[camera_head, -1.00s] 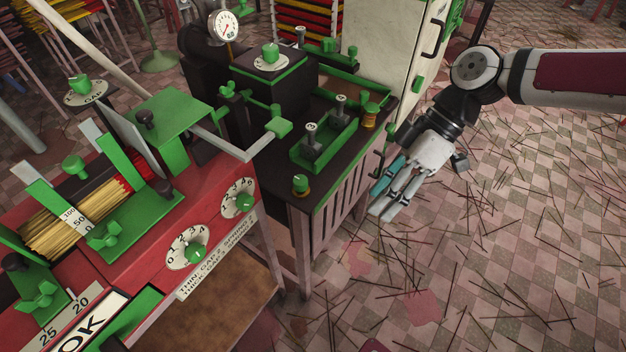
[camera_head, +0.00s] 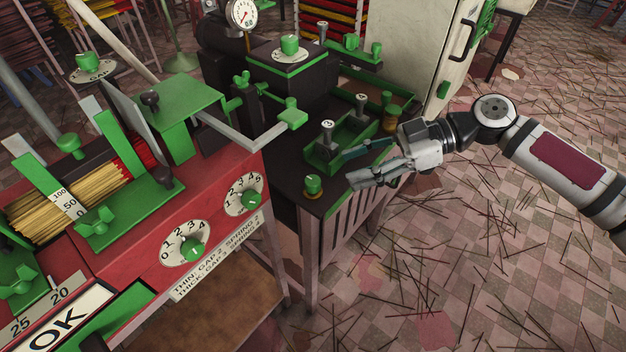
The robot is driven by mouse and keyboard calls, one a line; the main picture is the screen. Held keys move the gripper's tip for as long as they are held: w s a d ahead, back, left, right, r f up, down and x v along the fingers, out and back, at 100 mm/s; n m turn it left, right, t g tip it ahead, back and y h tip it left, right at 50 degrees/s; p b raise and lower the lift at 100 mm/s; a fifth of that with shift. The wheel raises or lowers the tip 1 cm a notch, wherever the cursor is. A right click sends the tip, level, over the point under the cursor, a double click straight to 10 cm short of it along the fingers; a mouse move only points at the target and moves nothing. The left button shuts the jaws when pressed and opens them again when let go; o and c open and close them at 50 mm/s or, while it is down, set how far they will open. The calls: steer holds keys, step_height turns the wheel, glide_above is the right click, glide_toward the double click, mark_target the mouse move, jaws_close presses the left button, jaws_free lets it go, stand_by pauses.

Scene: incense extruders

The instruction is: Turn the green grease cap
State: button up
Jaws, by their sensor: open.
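A small green cap on a brass base (camera_head: 313,185) stands at the near corner of the dark machine top. A second green cap on a brass base (camera_head: 391,117) stands further back on the right edge. Neither is labelled, so I cannot tell by name which is the grease cap. My gripper (camera_head: 350,167) is open and empty, its fingers pointing left over the machine's right edge. It is to the right of and slightly beyond the near cap, apart from it. The far cap is behind the gripper's wrist.
A green tray (camera_head: 318,160) with numbered dark knobs, 3 (camera_head: 328,133) and 2 (camera_head: 360,105), lies close behind my fingers. A green-ended lever (camera_head: 291,115) sticks out to the left. The red machine (camera_head: 140,265) with numbered dials fills the left. Open floor with scattered sticks is on the right.

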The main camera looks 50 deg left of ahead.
mark_target(316, 179)
steer(key=x, duration=0.9)
steer(key=shift+s+f+b, duration=0.15)
steer(key=shift+b, duration=0.25)
jaws_close()
